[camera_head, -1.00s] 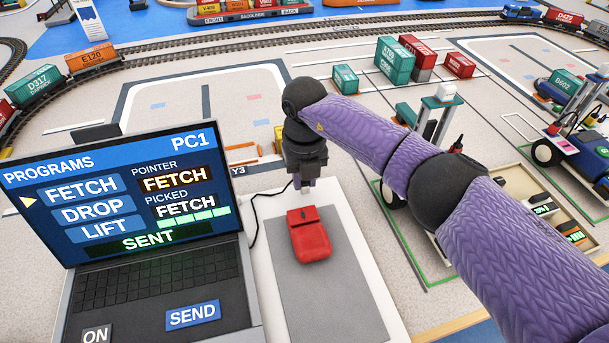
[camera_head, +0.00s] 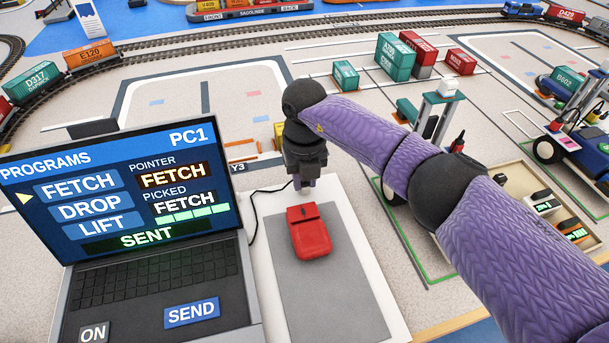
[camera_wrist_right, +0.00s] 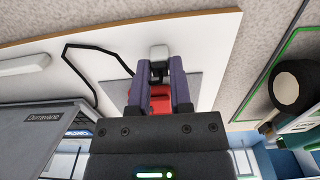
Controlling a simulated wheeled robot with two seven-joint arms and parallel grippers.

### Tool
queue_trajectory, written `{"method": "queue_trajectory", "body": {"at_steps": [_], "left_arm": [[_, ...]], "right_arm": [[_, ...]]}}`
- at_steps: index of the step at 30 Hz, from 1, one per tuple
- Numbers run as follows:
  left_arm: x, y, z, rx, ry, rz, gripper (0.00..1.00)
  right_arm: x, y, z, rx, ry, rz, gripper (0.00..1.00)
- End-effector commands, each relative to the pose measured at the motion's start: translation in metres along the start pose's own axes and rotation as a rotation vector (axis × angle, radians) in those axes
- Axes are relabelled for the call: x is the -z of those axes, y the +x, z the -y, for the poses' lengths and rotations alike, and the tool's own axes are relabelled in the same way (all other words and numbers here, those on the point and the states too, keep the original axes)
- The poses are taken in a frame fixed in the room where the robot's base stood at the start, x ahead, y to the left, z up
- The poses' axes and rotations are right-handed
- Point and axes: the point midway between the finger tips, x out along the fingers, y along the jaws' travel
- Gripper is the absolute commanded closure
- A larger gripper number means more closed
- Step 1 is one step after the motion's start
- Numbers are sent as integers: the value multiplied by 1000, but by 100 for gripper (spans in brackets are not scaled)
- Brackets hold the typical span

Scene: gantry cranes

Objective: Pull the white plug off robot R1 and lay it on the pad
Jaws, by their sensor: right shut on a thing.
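My right gripper (camera_head: 305,186) points down over the white board at the far end of the grey pad (camera_head: 340,290), just beyond the red mouse-like thing (camera_head: 309,231). In the right wrist view, its two purple fingers are closed on a small white block (camera_wrist_right: 159,53), which looks like the white plug. In the head view the plug is mostly hidden by the fingers. I cannot tell whether it touches the board. A robot with a white-topped mast (camera_head: 446,92) stands to the right, partly behind my arm; I cannot read which one is R1. My left gripper is out of view.
A laptop (camera_head: 150,250) stands left of the board, with a black cable (camera_head: 257,205) running from it. A wheeled blue robot (camera_head: 580,145) stands at the right. Containers (camera_head: 395,58) and train tracks lie behind. The front of the grey pad is clear.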

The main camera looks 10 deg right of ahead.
Motion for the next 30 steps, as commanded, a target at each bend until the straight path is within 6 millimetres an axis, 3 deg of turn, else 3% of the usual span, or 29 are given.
{"method": "queue_trajectory", "body": {"at_steps": [2, 3, 8, 16, 24, 30], "left_arm": [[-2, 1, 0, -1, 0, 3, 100], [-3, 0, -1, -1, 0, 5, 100], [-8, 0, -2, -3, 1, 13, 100], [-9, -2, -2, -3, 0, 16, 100], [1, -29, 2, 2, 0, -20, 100], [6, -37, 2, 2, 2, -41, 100]], "right_arm": [[0, 1, 0, 0, 0, 0, 100], [0, 1, 0, 0, 0, 0, 69], [0, 1, 0, 0, 0, 0, 35], [0, -2, 0, 0, 0, 1, 34], [-1, -70, 0, 1, 1, 6, 34], [0, -97, 0, 1, 0, 2, 34]]}}
